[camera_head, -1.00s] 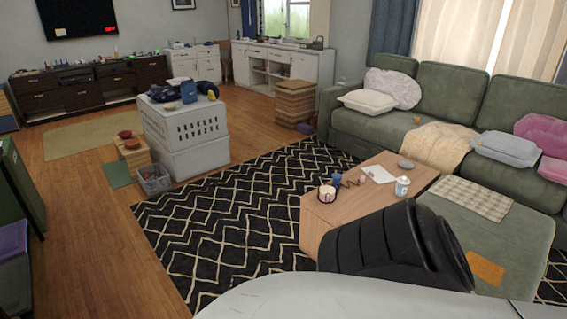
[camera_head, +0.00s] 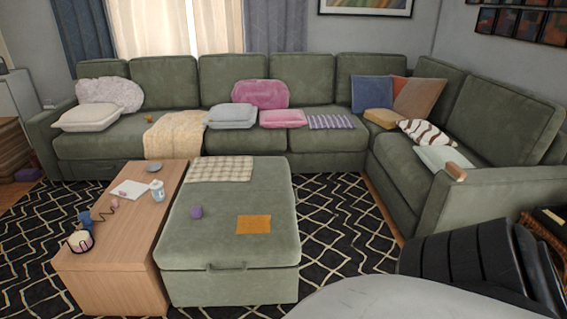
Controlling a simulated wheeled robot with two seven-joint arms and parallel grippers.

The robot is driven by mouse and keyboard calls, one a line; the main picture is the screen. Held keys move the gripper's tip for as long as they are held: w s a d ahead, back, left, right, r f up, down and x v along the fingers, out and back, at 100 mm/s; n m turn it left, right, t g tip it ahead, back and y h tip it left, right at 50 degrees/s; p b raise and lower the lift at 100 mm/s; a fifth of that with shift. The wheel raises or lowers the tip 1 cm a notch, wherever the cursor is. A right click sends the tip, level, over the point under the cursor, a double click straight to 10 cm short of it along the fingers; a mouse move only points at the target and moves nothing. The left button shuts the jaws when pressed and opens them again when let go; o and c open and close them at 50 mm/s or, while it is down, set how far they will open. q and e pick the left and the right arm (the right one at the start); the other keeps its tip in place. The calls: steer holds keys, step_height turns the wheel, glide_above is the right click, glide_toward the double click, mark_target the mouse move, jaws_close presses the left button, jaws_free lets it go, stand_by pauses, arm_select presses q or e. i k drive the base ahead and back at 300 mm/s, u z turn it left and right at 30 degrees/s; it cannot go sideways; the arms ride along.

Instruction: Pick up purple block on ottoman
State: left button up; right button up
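A small purple block (camera_head: 196,212) sits on top of the green ottoman (camera_head: 230,262), left of an orange sheet (camera_head: 254,224). A checkered cloth (camera_head: 221,169) lies at the ottoman's far end, beyond the block. No gripper fingers show in the view.
A wooden table (camera_head: 112,285) stands against the ottoman's left side, holding a can (camera_head: 158,191), a paper, a mug and small items. A green sectional sofa (camera_head: 340,150) wraps behind and right. Patterned rug (camera_head: 345,230) lies open between ottoman and sofa.

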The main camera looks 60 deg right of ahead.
mark_target(196, 211)
steer(key=z, duration=0.45)
steer(key=i, duration=1.25)
steer(key=u, duration=0.3)
steer(key=i, duration=1.25)
steer(key=z, duration=1.25)
steer(key=i, duration=0.6)
steer(key=z, duration=0.55)
